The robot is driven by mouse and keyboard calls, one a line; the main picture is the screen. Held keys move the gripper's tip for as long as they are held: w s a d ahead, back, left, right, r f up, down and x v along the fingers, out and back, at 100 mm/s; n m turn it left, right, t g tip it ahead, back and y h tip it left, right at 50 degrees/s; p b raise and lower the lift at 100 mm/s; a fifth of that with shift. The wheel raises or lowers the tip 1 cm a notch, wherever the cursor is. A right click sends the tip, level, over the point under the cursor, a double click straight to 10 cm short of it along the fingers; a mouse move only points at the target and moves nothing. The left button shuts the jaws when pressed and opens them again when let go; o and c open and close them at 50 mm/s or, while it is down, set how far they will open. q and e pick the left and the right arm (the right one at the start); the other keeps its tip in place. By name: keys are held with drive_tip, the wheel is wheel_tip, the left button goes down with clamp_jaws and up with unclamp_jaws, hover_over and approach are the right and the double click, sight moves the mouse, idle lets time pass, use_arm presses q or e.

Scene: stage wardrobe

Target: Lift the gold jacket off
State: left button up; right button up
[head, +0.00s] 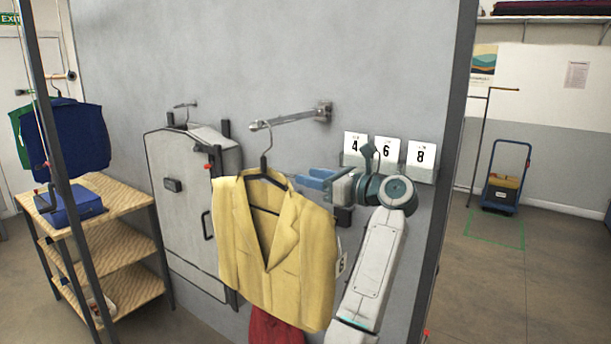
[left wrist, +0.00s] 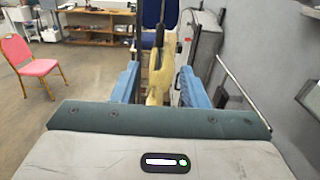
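The gold jacket (head: 285,245) hangs on a dark hanger (head: 265,178), whose hook is over the metal rail arm (head: 290,119) on the grey wall panel. My left gripper (head: 312,180), with blue fingers, is just right of the hanger's shoulder, pointing left toward it. In the left wrist view the fingers stand apart, and the jacket (left wrist: 161,78) shows edge-on in the gap between them. I cannot tell whether they touch it. The jacket hides part of the panel and the lower hanger. My right gripper is not in view.
A grey case-like cabinet (head: 185,195) is on the panel left of the jacket. Number cards (head: 387,150) sit right of the rail. A red garment (head: 270,328) shows below the jacket. A wooden shelf rack (head: 120,200) with a blue garment (head: 75,140) stands left.

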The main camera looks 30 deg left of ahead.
sight(266, 165)
use_arm(q)
drive_tip(key=shift+a+r+p, duration=0.3)
drive_tip(key=shift+a+p, duration=0.05)
drive_tip(key=shift+w+a+p, duration=0.1)
drive_tip(key=shift+a+p, duration=0.3)
drive_tip(key=shift+a, duration=0.65)
drive_tip(key=a, duration=0.1)
drive_tip(key=a+p, duration=0.1)
drive_tip(key=a, duration=0.1)
drive_tip(key=shift+w+a+f, duration=0.15)
drive_tip(key=shift+a, duration=0.55)
drive_tip(key=a+b, duration=0.1)
drive_tip(key=a, duration=0.4)
drive_tip(key=shift+w+f+b, duration=0.2)
drive_tip(key=shift+b, duration=0.15)
drive_tip(key=shift+w+a+r+b, duration=0.15)
drive_tip(key=shift+a+b, duration=0.25)
drive_tip(key=shift+a, duration=0.65)
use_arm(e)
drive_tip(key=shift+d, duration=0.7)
use_arm(q)
drive_tip(key=shift+c, duration=0.2)
clamp_jaws()
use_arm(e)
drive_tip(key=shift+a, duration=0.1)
